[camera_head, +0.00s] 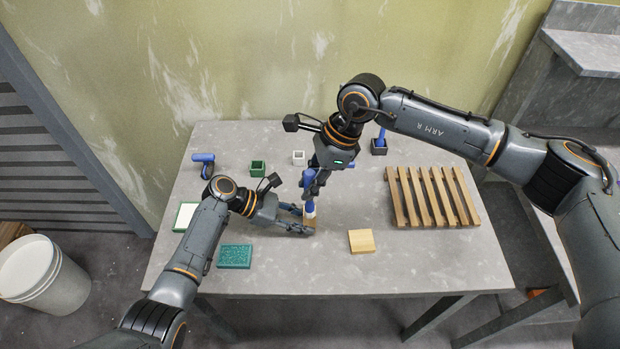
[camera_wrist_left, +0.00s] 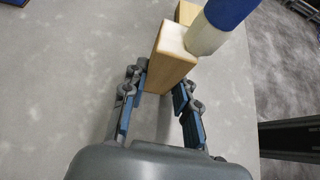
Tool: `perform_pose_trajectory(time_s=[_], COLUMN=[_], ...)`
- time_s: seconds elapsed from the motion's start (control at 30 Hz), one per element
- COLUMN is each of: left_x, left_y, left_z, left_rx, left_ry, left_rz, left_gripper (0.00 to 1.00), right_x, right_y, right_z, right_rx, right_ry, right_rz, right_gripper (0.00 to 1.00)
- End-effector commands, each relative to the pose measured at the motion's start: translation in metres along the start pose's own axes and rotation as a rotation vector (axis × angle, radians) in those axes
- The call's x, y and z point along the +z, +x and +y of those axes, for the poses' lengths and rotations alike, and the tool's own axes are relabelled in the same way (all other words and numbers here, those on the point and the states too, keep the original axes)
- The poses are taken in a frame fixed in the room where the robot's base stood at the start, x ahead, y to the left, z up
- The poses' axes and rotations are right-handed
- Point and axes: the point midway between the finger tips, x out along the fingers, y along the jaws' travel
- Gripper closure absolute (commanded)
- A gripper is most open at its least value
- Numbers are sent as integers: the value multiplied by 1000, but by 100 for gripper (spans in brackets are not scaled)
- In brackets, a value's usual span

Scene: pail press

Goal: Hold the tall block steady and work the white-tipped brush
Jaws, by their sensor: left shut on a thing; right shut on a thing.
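The tall block (camera_head: 311,223) is pale wood and is mostly hidden by my grippers in the head view. In the left wrist view, the block (camera_wrist_left: 170,62) stands between the fingers of my left gripper (camera_wrist_left: 160,84). My left gripper (camera_head: 303,228) is shut on it low over the table. My right gripper (camera_head: 311,188) points down and is shut on the blue-handled brush. The brush's white tip (camera_head: 309,208) is at the top of the block; it also shows in the left wrist view (camera_wrist_left: 203,38), where it appears to touch the block.
On the grey table (camera_head: 300,278) are a slatted pallet (camera_head: 432,197), a yellow block (camera_head: 361,240), a green pad (camera_head: 234,256) and a green-edged white pad (camera_head: 185,216). Green (camera_head: 258,168) and white (camera_head: 298,158) cups stand behind. The front right is clear.

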Motion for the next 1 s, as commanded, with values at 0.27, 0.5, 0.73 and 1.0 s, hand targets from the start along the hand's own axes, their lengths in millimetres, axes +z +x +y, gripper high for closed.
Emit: perform_pose_trajectory(time_s=[0.27,0.5,0.73,1.0], left_x=[1,0,0,0], left_y=[0,0,0,0], left_z=[1,0,0,0], left_rx=[2,1,1,1], left_ry=[1,1,0,0], left_rz=[-1,-1,-1,0], left_gripper=[100,100,100,100], right_x=[1,12,15,15], right_y=[-3,-27,-37,-37], right_z=[0,0,0,0], right_rx=[1,-1,1,1], right_ry=[0,-1,0,0], right_rz=[1,-1,1,0], right_gripper=[100,100,100,100])
